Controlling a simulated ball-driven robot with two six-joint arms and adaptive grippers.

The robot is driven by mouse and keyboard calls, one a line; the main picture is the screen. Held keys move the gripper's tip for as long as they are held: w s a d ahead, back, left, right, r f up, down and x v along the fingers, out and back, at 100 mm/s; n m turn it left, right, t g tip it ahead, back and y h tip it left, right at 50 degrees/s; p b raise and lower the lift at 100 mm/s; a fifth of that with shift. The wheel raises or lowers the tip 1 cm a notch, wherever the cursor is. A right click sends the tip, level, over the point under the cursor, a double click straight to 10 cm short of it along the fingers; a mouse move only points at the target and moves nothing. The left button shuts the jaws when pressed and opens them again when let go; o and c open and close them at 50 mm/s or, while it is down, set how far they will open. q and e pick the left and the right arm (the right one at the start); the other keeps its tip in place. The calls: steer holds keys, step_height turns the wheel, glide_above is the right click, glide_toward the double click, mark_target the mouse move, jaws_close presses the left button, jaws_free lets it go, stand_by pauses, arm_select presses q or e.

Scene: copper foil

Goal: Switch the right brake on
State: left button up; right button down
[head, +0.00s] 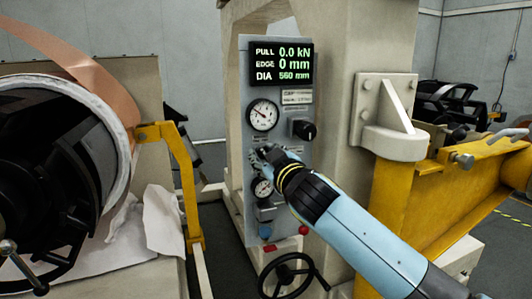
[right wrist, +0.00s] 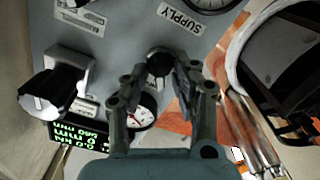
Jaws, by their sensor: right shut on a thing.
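A grey control panel (head: 245,80) stands upright in the middle of the head view. My right gripper (head: 266,152) reaches it from the lower right, between two round gauges. In the right wrist view, which shows the panel upside down, my right gripper (right wrist: 160,76) has its fingers on either side of a small round black knob (right wrist: 160,57) and is shut on it. In the head view the gripper mostly hides this knob. I cannot read a brake label or tell the knob's setting. My left gripper is not in view.
The panel carries a lit display (head: 281,64), an upper gauge (head: 263,114), a lower gauge (head: 262,188) and another black knob (head: 303,129). A black handwheel (head: 289,275) is below. A copper foil roll stands left, beside a yellow bracket (head: 181,165). A yellow beam (head: 425,215) is right.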

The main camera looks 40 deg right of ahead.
steer(key=shift+n, duration=0.3)
steer(key=c, duration=1.4)
jaws_free()
steer(key=v, duration=1.2)
